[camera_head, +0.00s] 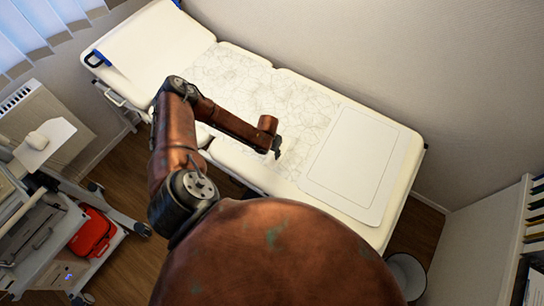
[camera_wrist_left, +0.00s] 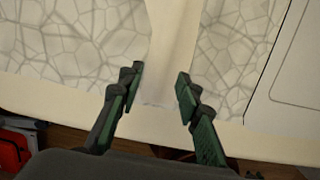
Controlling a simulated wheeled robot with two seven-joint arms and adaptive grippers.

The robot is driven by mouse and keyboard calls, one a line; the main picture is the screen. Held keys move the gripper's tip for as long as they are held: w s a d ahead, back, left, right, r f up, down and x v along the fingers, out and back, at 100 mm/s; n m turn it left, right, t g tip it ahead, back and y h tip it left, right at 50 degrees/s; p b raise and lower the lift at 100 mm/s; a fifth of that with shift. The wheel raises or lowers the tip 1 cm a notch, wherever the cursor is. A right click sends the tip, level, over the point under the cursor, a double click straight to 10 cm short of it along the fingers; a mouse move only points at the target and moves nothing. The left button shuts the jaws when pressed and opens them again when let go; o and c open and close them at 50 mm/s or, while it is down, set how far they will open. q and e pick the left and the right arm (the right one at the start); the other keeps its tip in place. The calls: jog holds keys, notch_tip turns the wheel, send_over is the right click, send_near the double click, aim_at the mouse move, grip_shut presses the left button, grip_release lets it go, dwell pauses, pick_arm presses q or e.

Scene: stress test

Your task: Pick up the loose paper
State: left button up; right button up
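A paper sheet with a crackled line pattern (camera_head: 235,75) lies flat along the middle of the white padded couch (camera_head: 150,45). A plain pale strip (camera_wrist_left: 171,50) crosses the pattern in the left wrist view; I cannot tell whether it is a loose paper or part of the couch. My left gripper (camera_head: 275,151) is over the near long edge of the couch. In the left wrist view its two green-tipped fingers (camera_wrist_left: 158,88) are apart, with the strip's lower end between them and no grip visible. My right gripper is not in view.
A pale flat panel with a dark outline (camera_head: 355,160) lies on the couch's right end. A cart with a red bag (camera_head: 92,233) stands at lower left. A bin (camera_head: 407,274) is at lower right, near shelves (camera_head: 525,215). The wall runs behind the couch.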

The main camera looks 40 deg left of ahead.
aim_at(272, 157)
pick_arm(q)
jog(key=shift+w+f, duration=0.1)
jog(key=shift+f, duration=1.3)
jog(key=shift+c, duration=0.4)
jog(key=shift+a, duration=0.1)
grip_shut()
